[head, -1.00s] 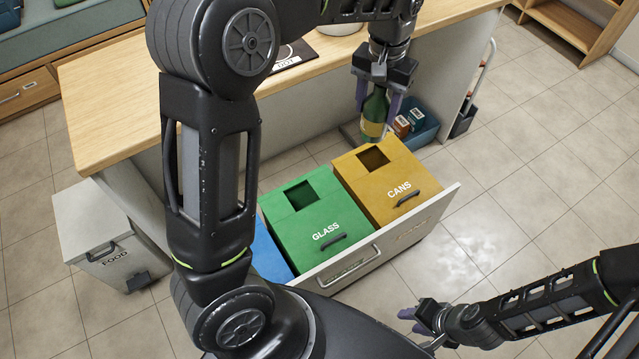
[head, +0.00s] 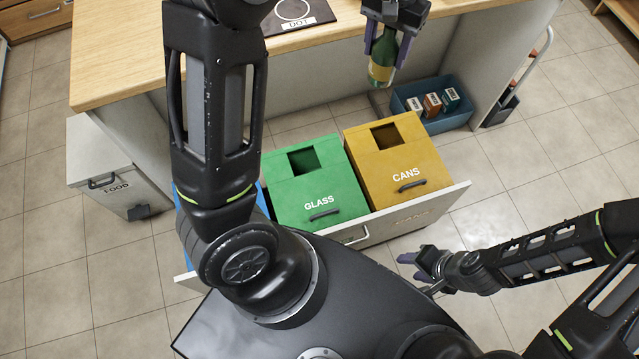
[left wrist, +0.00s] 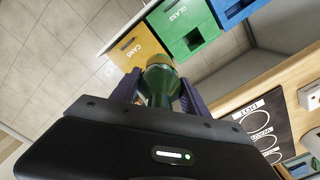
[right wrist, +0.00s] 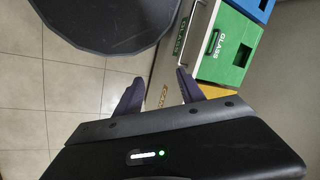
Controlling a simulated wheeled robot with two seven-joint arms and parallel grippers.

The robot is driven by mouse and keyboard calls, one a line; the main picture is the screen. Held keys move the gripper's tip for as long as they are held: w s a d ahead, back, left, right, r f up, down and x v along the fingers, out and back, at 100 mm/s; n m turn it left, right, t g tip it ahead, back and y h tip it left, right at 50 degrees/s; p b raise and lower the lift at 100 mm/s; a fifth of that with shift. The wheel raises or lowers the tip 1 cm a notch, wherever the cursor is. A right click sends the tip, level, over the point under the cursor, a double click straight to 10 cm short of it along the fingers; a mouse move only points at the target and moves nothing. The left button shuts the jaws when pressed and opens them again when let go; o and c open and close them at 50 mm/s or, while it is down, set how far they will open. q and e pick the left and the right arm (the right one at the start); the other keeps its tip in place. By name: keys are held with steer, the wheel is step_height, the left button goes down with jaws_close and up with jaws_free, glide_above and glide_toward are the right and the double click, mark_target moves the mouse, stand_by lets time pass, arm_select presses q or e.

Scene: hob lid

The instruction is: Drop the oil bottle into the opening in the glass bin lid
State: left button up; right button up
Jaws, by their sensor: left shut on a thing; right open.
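The oil bottle (head: 382,62) is green with a yellowish label and is held roughly upright by my left gripper (head: 383,75), shut on it. They are in the air near the counter edge, behind the yellow cans bin. The bottle (left wrist: 160,80) also shows between the fingers in the left wrist view. The green glass bin lid (head: 330,180) has a dark square opening (head: 304,160); the bottle is up and to the right of it in the head view. My right gripper (head: 410,268) is open and empty, low in front of the drawer; its fingers (right wrist: 155,92) show in the right wrist view.
The yellow cans bin (head: 425,165) stands right beside the glass bin in the pulled-out drawer (head: 440,205). A blue bin is partly hidden by my left arm. A blue crate (head: 440,122) with small boxes lies behind. The grey food bin (head: 100,160) is at left.

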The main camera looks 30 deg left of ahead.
steer(key=o, duration=0.7)
step_height(320, 180, down, 12)
steer(key=b, duration=1.2)
steer(key=shift+w, duration=0.15)
arm_select(q)
steer(key=s+a+f+n+b, duration=0.1)
steer(key=a+f+n+b, duration=0.2)
steer(key=f, duration=1.2)
steer(key=s+a+f+n+b, duration=0.2)
steer(key=a+f+n+b, duration=0.2)
steer(key=a+f+n, duration=0.4)
steer(key=s+a+f+n+b, duration=0.1)
steer(key=a+f+n+b, duration=0.2)
steer(key=f, duration=1.9)
steer(key=a+n, duration=0.3)
steer(key=a, duration=0.3)
steer(key=shift+s+a+b, duration=0.2)
steer(key=shift+s+b, duration=0.1)
arm_select(e)
step_height(320, 180, down, 10)
steer(key=shift+w+f, duration=0.2)
steer(key=shift+a+f, duration=0.1)
arm_select(q)
step_height(320, 180, down, 6)
steer(key=b, duration=0.4)
steer(key=shift+b, duration=0.4)
arm_select(e)
step_height(320, 180, down, 5)
steer(key=shift+r, duration=0.2)
